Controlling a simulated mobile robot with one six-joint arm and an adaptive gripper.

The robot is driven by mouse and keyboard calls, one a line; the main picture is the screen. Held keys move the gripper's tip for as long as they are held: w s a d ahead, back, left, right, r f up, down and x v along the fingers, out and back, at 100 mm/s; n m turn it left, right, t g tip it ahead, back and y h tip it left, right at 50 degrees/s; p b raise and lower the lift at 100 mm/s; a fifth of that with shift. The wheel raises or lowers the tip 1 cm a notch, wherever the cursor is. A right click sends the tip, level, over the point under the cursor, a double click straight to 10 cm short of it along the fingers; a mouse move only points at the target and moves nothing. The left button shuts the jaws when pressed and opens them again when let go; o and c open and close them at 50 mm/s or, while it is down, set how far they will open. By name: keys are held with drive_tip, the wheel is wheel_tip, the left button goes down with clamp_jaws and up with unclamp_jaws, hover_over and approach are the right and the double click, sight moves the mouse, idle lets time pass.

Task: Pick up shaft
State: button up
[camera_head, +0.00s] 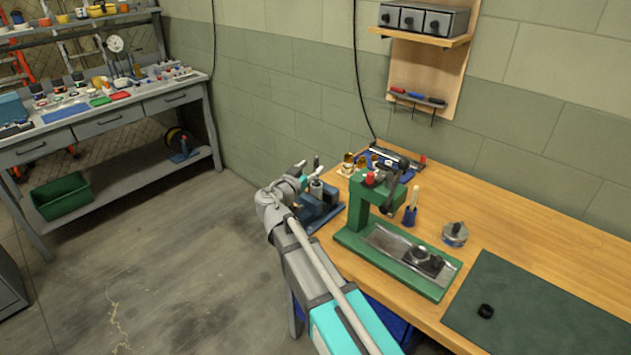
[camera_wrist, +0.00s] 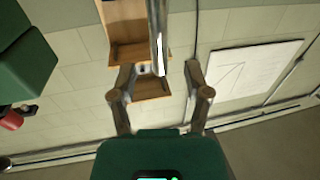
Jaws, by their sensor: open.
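A shiny grey metal rod, the shaft (camera_wrist: 157,32), comes down from the top edge of the wrist view and ends between the lines of my two fingers. My gripper (camera_wrist: 158,74) is open, one finger on each side of the rod, with no finger visibly touching it. How far the rod is from the fingertips in depth I cannot tell. In the head view my gripper (camera_head: 305,174) is at the bench's left end, over a blue fixture (camera_head: 324,208). A small upright grey piece shows there beside the fingers, partly hidden by my arm.
A green press (camera_head: 362,208) stands close right of my gripper; its green body (camera_wrist: 20,68) fills the wrist view's upper left.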

sight(315, 164)
drive_tip(key=shift+x, duration=1.75)
clamp_jaws()
